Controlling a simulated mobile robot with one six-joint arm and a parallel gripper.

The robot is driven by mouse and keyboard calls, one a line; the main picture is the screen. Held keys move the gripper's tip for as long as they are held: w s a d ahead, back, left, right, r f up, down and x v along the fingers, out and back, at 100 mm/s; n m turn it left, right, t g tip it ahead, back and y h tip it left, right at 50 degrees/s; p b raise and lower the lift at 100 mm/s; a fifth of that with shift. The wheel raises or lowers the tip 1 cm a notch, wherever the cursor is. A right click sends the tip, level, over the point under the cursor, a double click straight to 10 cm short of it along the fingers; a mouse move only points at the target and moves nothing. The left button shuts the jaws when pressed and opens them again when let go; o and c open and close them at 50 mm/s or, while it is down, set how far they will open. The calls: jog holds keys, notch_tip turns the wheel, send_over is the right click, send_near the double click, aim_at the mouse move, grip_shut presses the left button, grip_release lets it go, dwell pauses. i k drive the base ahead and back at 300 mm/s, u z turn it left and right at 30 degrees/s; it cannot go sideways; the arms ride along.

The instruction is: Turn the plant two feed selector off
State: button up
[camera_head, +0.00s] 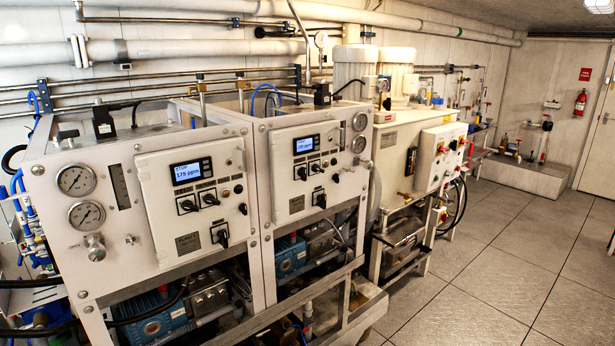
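Two similar white watermaker cabinets stand side by side, a nearer left one (85,245) and a farther right one (262,225). I cannot read which is plant two. The left control panel (165,215) has a lit display (192,170) reading 175 ppm, a row of black knobs (210,199) and a larger black rotary switch (222,236) low down. The right panel (285,185) has a lit display (306,145), similar knobs (317,167) and a larger black switch (320,200). The selector's label and the knobs' settings are too small to read. My gripper is out of view.
Pressure gauges (76,180) sit on the cabinet fronts. A white unit with a button box (440,155) stands beyond them. Pipes (180,50) run along the wall. The tiled floor (500,270) at right is clear. A red extinguisher (580,102) hangs on the far wall.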

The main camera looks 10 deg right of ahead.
aim_at(302, 172)
jog(key=u, duration=2.9)
jog(key=i, duration=0.15)
jog(key=z, duration=1.9)
jog(key=i, duration=0.6)
jog(key=u, duration=0.05)
